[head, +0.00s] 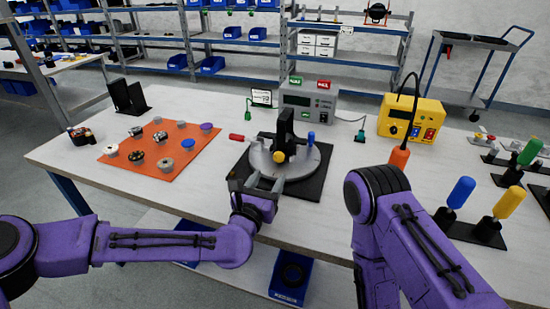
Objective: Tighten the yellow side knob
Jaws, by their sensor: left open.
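The yellow side knob (279,157) sits on the near side of a black upright bracket (285,132) in the middle of a round grey turntable (312,160). The turntable rests on a black base plate (315,187). My left gripper (263,183) is open at the near left edge of the turntable, below and a little left of the knob in the picture. Its jaws look empty and apart from the knob. A blue knob (311,138) stands on the right of the bracket, and a red handle (237,137) lies to its left. My right gripper is out of view.
An orange mat (160,170) with several small parts lies left. A grey device (308,103) and a yellow box (412,118) stand behind. Blue (461,192) and yellow (509,202) handled tools stand right.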

